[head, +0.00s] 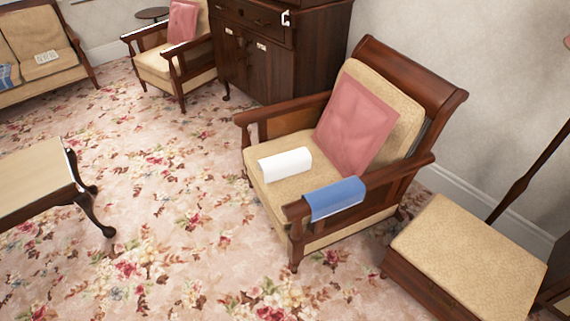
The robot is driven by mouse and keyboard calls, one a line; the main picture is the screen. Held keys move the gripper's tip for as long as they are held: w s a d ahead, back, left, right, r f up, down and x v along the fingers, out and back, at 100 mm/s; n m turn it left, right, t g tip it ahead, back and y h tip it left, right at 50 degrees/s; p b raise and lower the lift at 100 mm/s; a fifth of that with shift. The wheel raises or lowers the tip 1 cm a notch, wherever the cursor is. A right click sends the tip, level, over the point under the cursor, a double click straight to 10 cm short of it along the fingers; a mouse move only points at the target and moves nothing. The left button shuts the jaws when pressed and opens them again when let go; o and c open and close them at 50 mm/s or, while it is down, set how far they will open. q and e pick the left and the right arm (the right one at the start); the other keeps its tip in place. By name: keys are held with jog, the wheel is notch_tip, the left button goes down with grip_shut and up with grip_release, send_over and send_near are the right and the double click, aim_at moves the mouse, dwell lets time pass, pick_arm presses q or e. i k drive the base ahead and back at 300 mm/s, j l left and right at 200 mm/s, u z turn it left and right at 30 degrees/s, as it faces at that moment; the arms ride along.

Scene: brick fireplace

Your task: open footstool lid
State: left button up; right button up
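The footstool (468,256) stands at the lower right of the head view. It is a dark wooden box with a beige padded top, and its lid looks shut. Its lower front side (425,287) is partly cut off by the bottom edge of the frame. Neither of my grippers shows in this view, so their place relative to the footstool cannot be seen.
A low table (32,178) is at the left. Open floral carpet (175,215) lies between. A wall is behind.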

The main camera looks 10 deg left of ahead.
aim_at(483, 273)
jog(key=l+z, duration=0.15)
jog(key=z, duration=1.3)
jog(key=k+l, duration=0.05)
